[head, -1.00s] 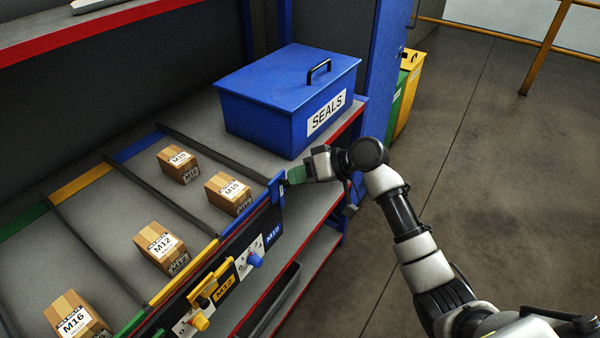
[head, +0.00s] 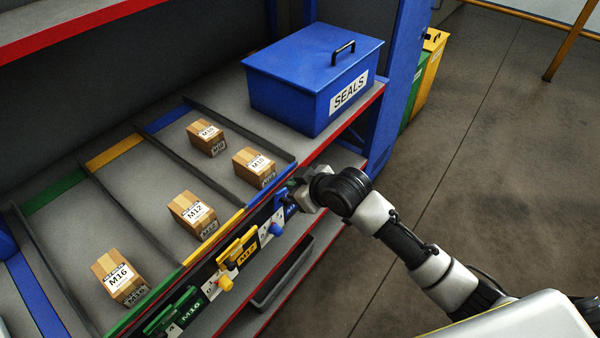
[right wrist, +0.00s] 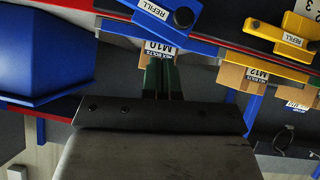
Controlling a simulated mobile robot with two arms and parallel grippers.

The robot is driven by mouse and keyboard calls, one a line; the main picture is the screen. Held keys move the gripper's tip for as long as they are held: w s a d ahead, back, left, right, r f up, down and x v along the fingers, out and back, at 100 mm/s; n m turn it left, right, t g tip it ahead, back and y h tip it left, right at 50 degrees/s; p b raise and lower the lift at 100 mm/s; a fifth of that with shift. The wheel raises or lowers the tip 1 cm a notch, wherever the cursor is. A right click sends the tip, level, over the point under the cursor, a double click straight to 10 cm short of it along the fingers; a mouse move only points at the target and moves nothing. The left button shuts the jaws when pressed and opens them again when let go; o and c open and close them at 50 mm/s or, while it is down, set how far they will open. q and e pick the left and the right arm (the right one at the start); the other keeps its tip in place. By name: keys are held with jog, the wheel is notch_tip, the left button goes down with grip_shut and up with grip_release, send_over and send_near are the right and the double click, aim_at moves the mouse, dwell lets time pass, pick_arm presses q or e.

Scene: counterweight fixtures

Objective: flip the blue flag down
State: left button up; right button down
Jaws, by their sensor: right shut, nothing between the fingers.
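The blue flag (head: 284,202) is at the M10 lane on the front rail, largely hidden by my right gripper in the head view. In the right wrist view the blue flag (right wrist: 160,17) shows its REFILL label and a dark pivot knob, slanting across the picture top. My right gripper (head: 293,187) is shut and empty, close in front of the flag. Its green fingertips (right wrist: 160,76) point at the flag and the M10 box; I cannot tell whether they touch the flag. My left gripper is not in view.
The yellow flag (head: 237,249) and green flag (head: 168,312) sit along the same rail. Boxes M10 (head: 254,166), M12 (head: 193,212) and M16 (head: 121,277) stand in divided lanes. A blue SEALS box (head: 300,85) is behind my gripper. Open floor lies right.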

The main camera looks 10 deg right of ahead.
jog(key=shift+w+d+f, duration=0.15)
jog(key=shift+w+d, duration=0.4)
jog(key=shift+d, duration=0.15)
